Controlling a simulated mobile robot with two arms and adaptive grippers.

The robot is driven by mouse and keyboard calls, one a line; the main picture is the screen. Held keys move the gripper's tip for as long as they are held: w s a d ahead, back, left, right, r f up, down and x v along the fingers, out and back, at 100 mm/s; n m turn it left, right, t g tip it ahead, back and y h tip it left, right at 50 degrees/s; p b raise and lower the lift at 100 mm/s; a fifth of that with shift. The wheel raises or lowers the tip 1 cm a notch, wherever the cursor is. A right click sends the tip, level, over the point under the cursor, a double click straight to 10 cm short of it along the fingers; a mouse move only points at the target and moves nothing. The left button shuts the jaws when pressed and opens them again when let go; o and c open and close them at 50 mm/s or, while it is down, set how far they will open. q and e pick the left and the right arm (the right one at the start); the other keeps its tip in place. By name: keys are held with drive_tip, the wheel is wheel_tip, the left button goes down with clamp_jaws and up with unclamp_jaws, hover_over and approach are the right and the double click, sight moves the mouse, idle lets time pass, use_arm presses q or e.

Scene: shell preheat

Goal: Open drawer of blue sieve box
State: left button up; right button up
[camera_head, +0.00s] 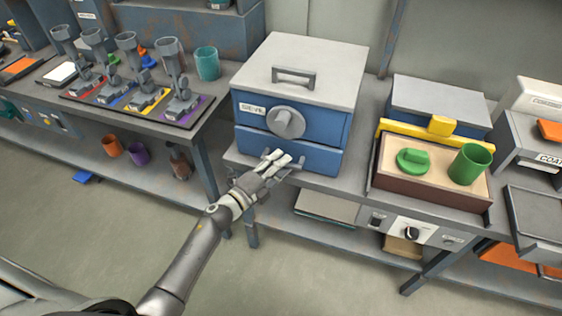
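The blue sieve box (330,126) stands on the grey bench in the middle, with a grey lid, a top handle and a round grey knob (286,122) on its front. Its drawer (318,161) is the lower blue part and looks shut. My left gripper (278,158) is at the drawer's front, over the left part of the grey drawer handle (293,168). Its two pale fingertips lie close together. The gripper hides part of the handle, so I cannot tell whether it grips it. My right gripper is not in view.
A tray (432,197) with a green lid (413,161) and a green cup (470,164) stands right of the box. A teal cup (207,63) and several grey devices on coloured pads stand on the left bench. Open floor lies in front.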

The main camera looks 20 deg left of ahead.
use_arm(q)
drive_tip(key=shift+w+d, duration=0.25)
drive_tip(key=shift+w, duration=0.2)
clamp_jaws()
